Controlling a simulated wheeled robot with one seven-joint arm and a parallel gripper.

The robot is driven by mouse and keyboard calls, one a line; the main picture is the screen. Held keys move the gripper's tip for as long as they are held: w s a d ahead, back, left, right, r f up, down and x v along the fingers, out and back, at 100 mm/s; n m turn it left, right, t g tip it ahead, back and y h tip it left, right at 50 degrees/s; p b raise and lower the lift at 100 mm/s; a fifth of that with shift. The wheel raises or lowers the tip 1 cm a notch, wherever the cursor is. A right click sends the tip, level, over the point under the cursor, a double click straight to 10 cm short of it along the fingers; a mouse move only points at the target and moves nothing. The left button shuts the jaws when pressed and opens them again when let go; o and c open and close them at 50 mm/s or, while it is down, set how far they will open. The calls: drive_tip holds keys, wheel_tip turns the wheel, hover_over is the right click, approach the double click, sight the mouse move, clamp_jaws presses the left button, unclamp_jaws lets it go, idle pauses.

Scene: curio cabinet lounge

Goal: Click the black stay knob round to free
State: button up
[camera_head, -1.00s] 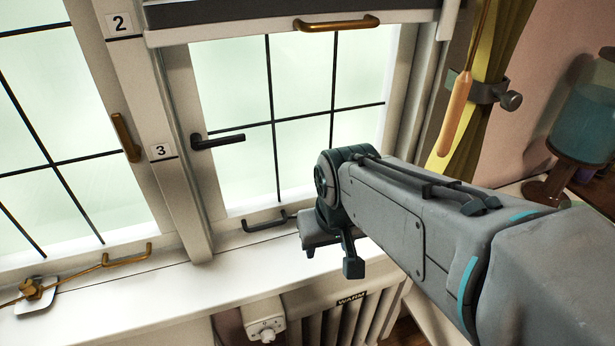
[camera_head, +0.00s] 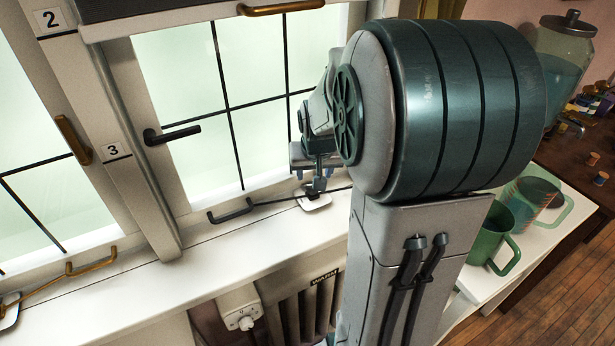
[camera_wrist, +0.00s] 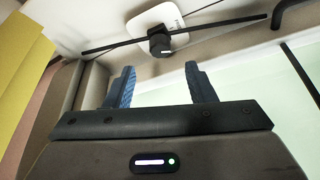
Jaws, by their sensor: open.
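The black stay knob (camera_wrist: 160,46) sits on a white plate (camera_wrist: 152,22) on the sill, with a thin black stay rod (camera_wrist: 110,46) running past it. In the head view the knob (camera_head: 313,193) is small, just below my fingers, and the rod (camera_head: 275,202) reaches toward a black handle on the window's lower edge. My gripper (camera_wrist: 158,78) is open and empty, its two blue fingers apart, pointing toward the knob. The knob lies between and beyond the fingertips, not gripped. The plate's lettering is too small to read. My arm covers the right part of the window in the head view.
A black window handle (camera_head: 172,135) is on the frame by label 3. A brass stay (camera_head: 90,262) lies on the sill at left. Green mugs (camera_head: 493,238) stand on the white surface at right. A radiator valve (camera_head: 241,308) is below the sill.

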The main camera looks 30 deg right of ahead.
drive_tip(key=x, duration=0.6)
drive_tip(key=shift+w+f, duration=0.1)
drive_tip(key=shift+f, duration=0.2)
drive_tip(key=c, duration=1)
